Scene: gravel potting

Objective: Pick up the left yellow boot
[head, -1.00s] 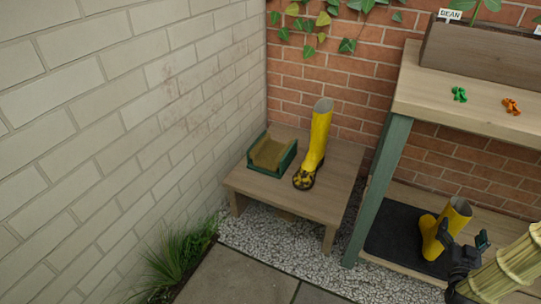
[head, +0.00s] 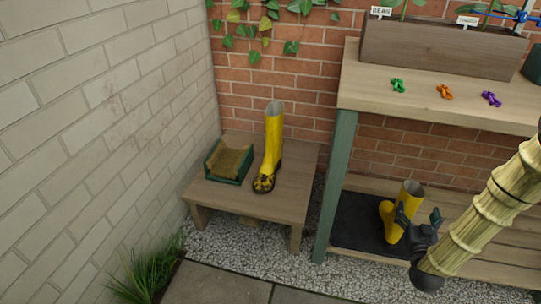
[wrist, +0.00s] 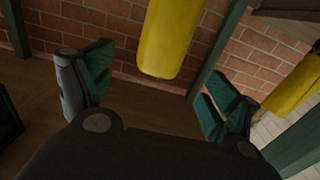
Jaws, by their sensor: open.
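The left yellow boot (head: 272,140) stands upright on a low wooden bench (head: 285,205), with dark dirt on its toe. The right yellow boot (head: 407,195) stands on a black mat (head: 357,222) on the potting table's lower shelf. My gripper (head: 418,214) is open and empty, well right of the left boot. In the head view it overlaps the right boot's side. The wrist view appears upside down: the right boot's shaft (wrist: 172,35) shows beyond and between the open fingers (wrist: 155,85). The left boot (wrist: 292,88) is partly visible at the right edge.
A green boot brush (head: 229,161) sits left of the left boot. The table's green leg (head: 336,185) stands between the two boots. A pale block wall (head: 90,120) bounds the left. Grass (head: 145,275) grows by paving at the front.

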